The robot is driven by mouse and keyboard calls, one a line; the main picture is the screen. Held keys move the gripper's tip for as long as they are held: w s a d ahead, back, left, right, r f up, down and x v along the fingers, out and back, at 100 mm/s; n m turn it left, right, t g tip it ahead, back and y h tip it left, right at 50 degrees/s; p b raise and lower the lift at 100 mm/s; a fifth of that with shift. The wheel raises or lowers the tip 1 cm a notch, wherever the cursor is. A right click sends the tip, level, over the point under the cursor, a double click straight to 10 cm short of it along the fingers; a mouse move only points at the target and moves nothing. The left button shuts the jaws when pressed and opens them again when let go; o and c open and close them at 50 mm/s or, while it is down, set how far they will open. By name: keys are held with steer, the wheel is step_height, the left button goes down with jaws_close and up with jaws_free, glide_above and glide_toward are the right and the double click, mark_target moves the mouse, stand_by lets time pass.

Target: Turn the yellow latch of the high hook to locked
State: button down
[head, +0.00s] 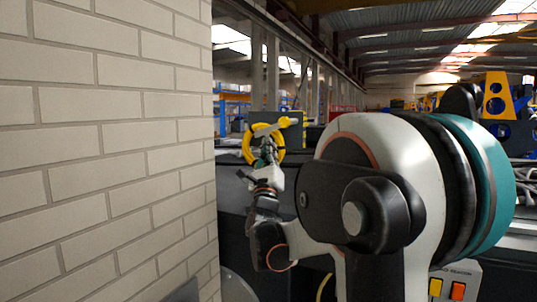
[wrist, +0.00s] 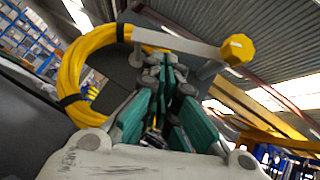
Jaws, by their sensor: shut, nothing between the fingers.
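The high hook (wrist: 185,42) is a pale grey bar across the upper middle of the wrist view. A yellow faceted piece (wrist: 237,50), which looks like the latch, sits at its right end; its locked or unlocked state cannot be told. A yellow cable coil (wrist: 75,75) with black bands hangs at the bar's left end. In the head view the coil (head: 249,150) is small, with the yellow piece (head: 284,122) at its upper right. My gripper (wrist: 164,68), with teal pads, is shut and empty just below the bar, left of the yellow piece. Contact cannot be told.
A pale brick wall (head: 110,150) fills the left of the head view. A dark panel (wrist: 125,75) stands behind the hook. A box with a yellow and a red button (head: 455,280) is at the lower right. Blue shelving (wrist: 30,45) is far off.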

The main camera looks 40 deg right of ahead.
steer(key=shift+w+d+r, duration=0.1)
steer(key=shift+w+r, duration=0.05)
steer(key=shift+w, duration=0.05)
steer(key=m+h, duration=0.1)
steer(key=r+m+g+h+b, duration=0.1)
steer(key=w+m+g, duration=0.1)
steer(key=shift+w+a+r+m+h+b, duration=0.1)
steer(key=shift+a+r+m+h+b, duration=0.15)
steer(key=shift+r+m+h+b, duration=0.15)
